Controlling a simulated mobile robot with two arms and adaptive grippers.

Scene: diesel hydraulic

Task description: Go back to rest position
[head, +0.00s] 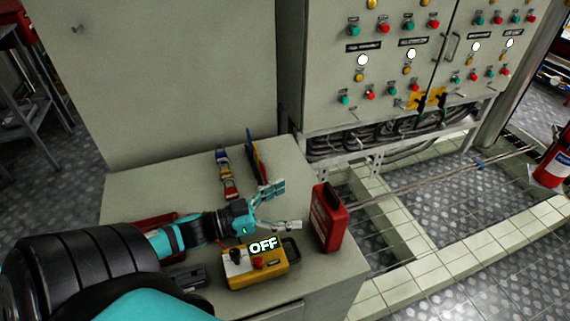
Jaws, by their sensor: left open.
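My left arm reaches in from the lower left of the head view. Its gripper (284,206) is open and empty, its fingers spread and pointing right over the cabinet top (180,187). It is just above and behind a yellow box (256,281) with a red button and an "OFF" label. A red canister (328,218) stands just right of the fingertips; whether they touch it I cannot tell, but a gap seems to show. My right gripper is not in view.
A control panel (390,75) with coloured buttons stands at the back right, cables below it. On the cabinet top lie a strap-like tool (227,174) and a blue-yellow item (257,161). A fire extinguisher (554,160) is at the far right. Tiled ledges cross the floor.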

